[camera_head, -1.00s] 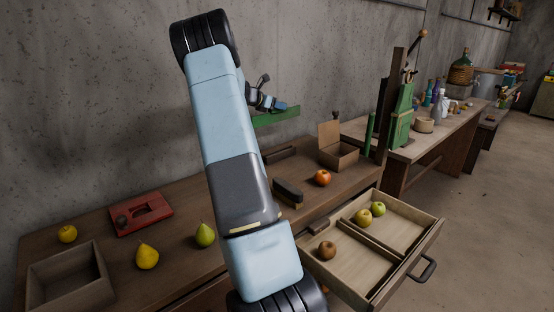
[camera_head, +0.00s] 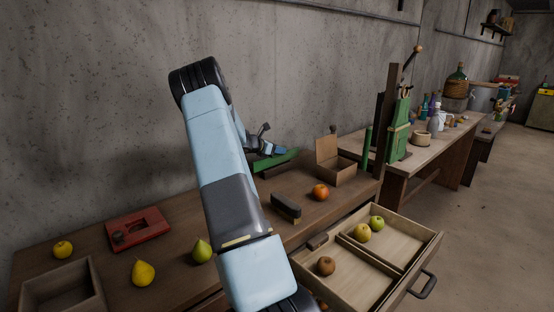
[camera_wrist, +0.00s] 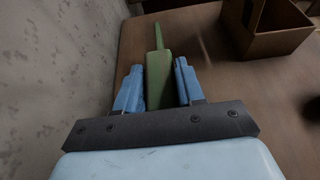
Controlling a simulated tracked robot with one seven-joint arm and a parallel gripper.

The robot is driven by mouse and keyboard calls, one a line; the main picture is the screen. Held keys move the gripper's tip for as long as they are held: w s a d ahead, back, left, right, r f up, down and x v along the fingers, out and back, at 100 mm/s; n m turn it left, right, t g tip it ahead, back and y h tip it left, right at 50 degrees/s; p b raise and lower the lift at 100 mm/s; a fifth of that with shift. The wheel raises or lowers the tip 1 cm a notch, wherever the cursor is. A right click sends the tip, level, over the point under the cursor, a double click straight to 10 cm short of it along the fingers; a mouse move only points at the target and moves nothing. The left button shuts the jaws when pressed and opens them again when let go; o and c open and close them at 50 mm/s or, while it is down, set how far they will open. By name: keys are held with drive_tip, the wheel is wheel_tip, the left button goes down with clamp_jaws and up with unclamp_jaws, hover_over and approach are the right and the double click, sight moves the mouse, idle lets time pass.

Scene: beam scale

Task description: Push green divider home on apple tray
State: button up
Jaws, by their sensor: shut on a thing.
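My gripper (camera_wrist: 158,90) is shut on a long green piece (camera_wrist: 157,67), which looks like the divider. In the head view the green piece (camera_head: 284,159) lies low at the back of the brown bench, close to its top; I cannot tell whether it touches. The open wooden drawer tray (camera_head: 432,238) at the right has a wooden partition. It holds a brown fruit (camera_head: 326,266), a yellow apple (camera_head: 362,232) and a green apple (camera_head: 377,223). My gripper (camera_head: 270,150) is well behind and left of this tray. My arm hides part of the bench.
An open box (camera_head: 338,173) stands right of the green piece; the wrist view shows it too (camera_wrist: 283,42). A dark brush-like block (camera_head: 286,205) and an orange fruit (camera_head: 320,192) lie in front. A concrete wall (camera_head: 120,110) runs close behind.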

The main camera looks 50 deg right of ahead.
sight(277, 164)
drive_tip(key=shift+f, duration=2.05)
drive_tip(key=shift+f, duration=0.1)
drive_tip(key=o, duration=1.1)
drive_tip(key=shift+o, duration=0.2)
drive_tip(key=shift+f, duration=0.15)
drive_tip(key=s+r+v, duration=0.1)
drive_tip(key=v, duration=1.3)
drive_tip(key=s+a+r+m+t+y, duration=0.2)
drive_tip(key=s+a+r+m+y, duration=0.35)
drive_tip(key=a, duration=0.75)
drive_tip(key=s+a+r+m+t+y, duration=0.1)
drive_tip(key=s+a+r+m+y, duration=0.1)
drive_tip(key=s+a+r+m, duration=0.85)
drive_tip(key=s+a+r+t+y, duration=0.1)
drive_tip(key=s+a+t+y, duration=0.1)
drive_tip(key=s+a, duration=0.6)
drive_tip(key=s+a+t+y, duration=0.2)
drive_tip(key=s+a+y, duration=0.2)
drive_tip(key=s+a, duration=0.5)
drive_tip(key=a, duration=0.7)
drive_tip(key=shift+a+r+m, duration=0.3)
drive_tip(key=shift+r+m, duration=0.05)
drive_tip(key=shift+m, duration=0.05)
